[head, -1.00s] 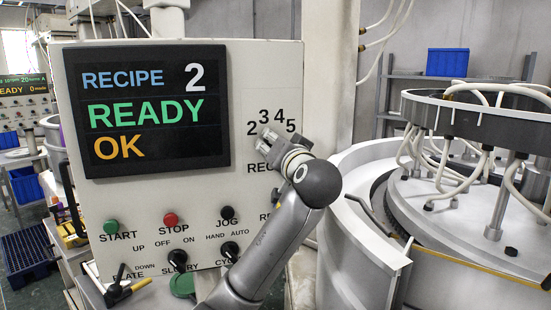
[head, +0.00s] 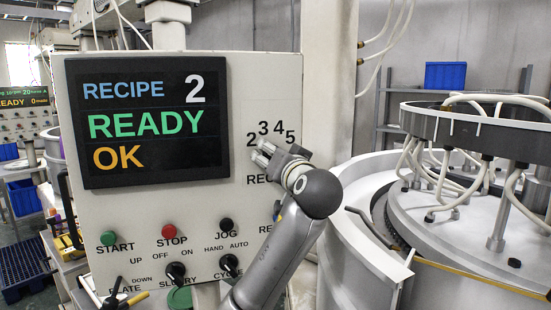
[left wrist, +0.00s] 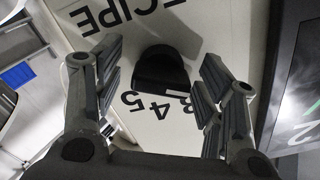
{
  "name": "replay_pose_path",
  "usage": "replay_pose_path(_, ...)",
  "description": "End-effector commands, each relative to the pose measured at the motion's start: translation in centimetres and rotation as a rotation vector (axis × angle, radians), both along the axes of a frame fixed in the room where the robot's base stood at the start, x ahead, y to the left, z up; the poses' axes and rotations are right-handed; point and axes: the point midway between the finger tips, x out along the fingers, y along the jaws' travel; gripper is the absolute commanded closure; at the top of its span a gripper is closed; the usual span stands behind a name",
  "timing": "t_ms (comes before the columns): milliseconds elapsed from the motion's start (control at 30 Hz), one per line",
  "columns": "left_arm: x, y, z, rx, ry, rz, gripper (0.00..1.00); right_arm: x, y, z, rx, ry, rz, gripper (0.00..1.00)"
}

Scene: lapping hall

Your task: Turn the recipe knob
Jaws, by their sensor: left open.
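The recipe knob (left wrist: 162,72) is a dark round knob on the pale control panel (head: 150,215). In the left wrist view it lies between the two fingers of my left gripper (left wrist: 163,85), which are open with a gap on each side. In the head view my left gripper (head: 266,152) is at the dial, just below the numbers 2 to 5, and hides the knob. The display (head: 145,120) reads RECIPE 2, READY and OK. The knob's pointing direction is unclear. My right gripper is not in view.
Lower on the panel are a green START button (head: 107,238), a red STOP button (head: 168,231) and several black switches. The round lapping machine (head: 480,210) stands close on the right. A blue bin (head: 445,75) sits on a shelf behind.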

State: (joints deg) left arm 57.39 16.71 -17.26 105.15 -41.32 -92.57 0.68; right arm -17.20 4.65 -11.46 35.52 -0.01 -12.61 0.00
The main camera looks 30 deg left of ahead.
Motion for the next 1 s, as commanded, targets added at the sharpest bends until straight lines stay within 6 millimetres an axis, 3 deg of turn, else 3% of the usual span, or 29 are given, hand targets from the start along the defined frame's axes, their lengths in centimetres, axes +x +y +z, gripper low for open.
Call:
replay_pose_path(267, -0.3, -0.4, 0.0, 0.001, -0.001, -0.002, 0.36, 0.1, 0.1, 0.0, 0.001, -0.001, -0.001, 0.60)
replay_pose_path(700, -5.6, -6.9, 0.0, -0.001, -0.001, -0.004, 0.36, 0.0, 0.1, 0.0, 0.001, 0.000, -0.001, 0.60)
replay_pose_path(1000, -7.5, -9.2, 0.0, 0.000, 0.001, -0.002, 0.36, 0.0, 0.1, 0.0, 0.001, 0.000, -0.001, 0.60)
